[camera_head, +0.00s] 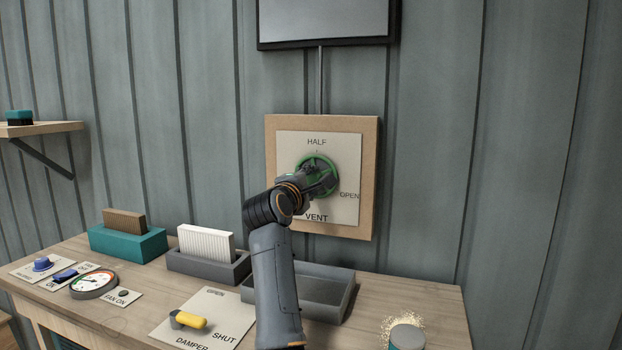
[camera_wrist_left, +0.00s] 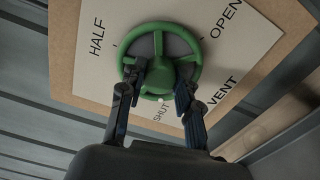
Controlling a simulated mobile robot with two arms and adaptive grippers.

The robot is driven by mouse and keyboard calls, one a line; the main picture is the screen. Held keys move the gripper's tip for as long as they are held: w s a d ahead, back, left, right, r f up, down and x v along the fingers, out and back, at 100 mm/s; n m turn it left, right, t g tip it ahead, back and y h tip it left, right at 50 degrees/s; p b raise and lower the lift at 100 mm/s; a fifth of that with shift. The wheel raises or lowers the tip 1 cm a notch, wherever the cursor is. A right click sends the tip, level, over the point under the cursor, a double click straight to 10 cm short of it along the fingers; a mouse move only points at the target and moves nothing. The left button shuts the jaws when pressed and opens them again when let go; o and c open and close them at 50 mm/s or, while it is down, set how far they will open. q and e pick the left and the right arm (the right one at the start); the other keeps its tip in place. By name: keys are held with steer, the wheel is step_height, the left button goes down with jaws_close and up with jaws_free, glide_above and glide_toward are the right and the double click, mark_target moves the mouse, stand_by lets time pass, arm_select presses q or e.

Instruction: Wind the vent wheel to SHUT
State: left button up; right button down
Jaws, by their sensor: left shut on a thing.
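The green vent wheel (camera_head: 319,160) is mounted on a pale square panel (camera_head: 346,160) on the wall, marked HALF at the top, OPEN at the right and VENT below. My left gripper (camera_head: 316,183) reaches up to the wheel and covers part of it and the panel's left side. In the left wrist view the wheel (camera_wrist_left: 178,70) shows rim, spokes and hub. My left gripper (camera_wrist_left: 160,83) is shut on it, one finger at each side of the hub. A small whitish spot (camera_wrist_left: 160,100) shows at the rim beside the SHUT label (camera_wrist_left: 162,113). My right gripper is not in view.
The bench below holds a teal block holder (camera_head: 128,243), a grey holder with a white filter (camera_head: 207,244), an open grey tray (camera_head: 325,287), a gauge (camera_head: 94,282) and a yellow damper handle (camera_head: 190,321).

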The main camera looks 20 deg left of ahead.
arm_select(q)
steer(key=shift+n, duration=0.4)
steer(key=o, duration=1.2)
steer(key=shift+c, duration=0.2)
steer(key=shift+a, duration=0.1)
